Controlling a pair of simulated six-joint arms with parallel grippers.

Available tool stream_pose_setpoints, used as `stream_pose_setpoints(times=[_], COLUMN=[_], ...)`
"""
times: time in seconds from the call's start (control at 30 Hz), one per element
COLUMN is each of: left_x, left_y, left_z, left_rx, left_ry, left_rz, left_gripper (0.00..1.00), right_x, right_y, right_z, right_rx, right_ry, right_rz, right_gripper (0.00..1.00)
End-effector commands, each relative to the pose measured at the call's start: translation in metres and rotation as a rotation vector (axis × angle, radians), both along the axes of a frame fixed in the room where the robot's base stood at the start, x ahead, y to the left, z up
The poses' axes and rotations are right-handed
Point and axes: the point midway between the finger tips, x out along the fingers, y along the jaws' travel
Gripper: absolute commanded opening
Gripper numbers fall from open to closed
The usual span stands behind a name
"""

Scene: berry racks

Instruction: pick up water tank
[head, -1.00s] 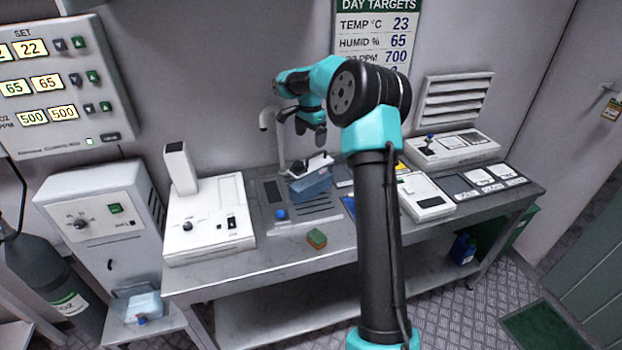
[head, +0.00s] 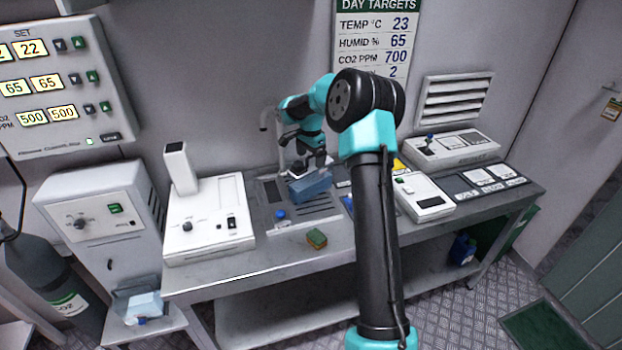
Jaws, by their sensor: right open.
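A blue water tank (head: 311,186) sits on the drain area of the bench, below the tap (head: 272,125). My right gripper (head: 312,166) is open, with its fingers pointing down just above and behind the tank. Its fingers overlap the tank's top in the picture, and I cannot tell if they touch it. A second, pale blue container (head: 145,307) sits on a low stand at the lower left. My left gripper is not in view.
A white machine (head: 210,222) with a tall block stands left of the tank. White devices (head: 423,196) stand to the right. My right arm crosses the middle of the view.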

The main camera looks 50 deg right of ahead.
Motion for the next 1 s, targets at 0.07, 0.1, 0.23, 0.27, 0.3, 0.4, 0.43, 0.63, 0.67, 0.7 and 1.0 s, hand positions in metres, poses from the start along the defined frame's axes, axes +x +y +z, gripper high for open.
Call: stream_pose_setpoints(times=[0.07, 0.1, 0.23, 0.27, 0.3, 0.4, 0.43, 0.63, 0.67, 0.7, 1.0], left_x=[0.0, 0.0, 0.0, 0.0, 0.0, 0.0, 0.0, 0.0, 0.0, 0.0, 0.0], left_y=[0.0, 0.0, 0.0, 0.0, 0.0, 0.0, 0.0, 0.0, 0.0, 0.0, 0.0], left_z=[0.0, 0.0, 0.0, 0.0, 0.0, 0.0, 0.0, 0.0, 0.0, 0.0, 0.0], left_rx=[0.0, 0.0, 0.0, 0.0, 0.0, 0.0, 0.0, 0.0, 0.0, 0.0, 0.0], left_ry=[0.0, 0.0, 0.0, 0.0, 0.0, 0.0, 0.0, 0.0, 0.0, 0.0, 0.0], left_rz=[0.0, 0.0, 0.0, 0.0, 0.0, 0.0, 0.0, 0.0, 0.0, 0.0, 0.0], left_gripper=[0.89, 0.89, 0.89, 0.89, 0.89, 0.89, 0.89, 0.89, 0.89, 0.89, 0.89], right_x=[-0.002, -0.002, -0.002, -0.002, -0.001, -0.001, -0.001, -0.001, -0.001, -0.001, -0.001], right_y=[0.0, 0.001, 0.001, 0.001, 0.001, 0.0, 0.0, 0.0, 0.0, 0.0, 0.0], right_z=[-0.013, -0.019, -0.032, -0.033, -0.034, -0.035, -0.035, -0.035, -0.035, -0.035, -0.035], right_rx=[0.001, 0.001, 0.0, 0.0, -0.001, -0.001, -0.001, 0.0, 0.0, 0.0, 0.0], right_ry=[0.003, 0.003, 0.002, 0.001, 0.0, -0.001, -0.001, 0.0, 0.0, 0.0, 0.0], right_rz=[0.0, 0.001, 0.001, 0.001, 0.001, 0.001, 0.001, 0.001, 0.001, 0.001, 0.001], right_gripper=[0.94, 0.94, 0.94, 0.94, 0.94, 0.94, 0.94, 0.94, 0.94, 0.94, 0.72])
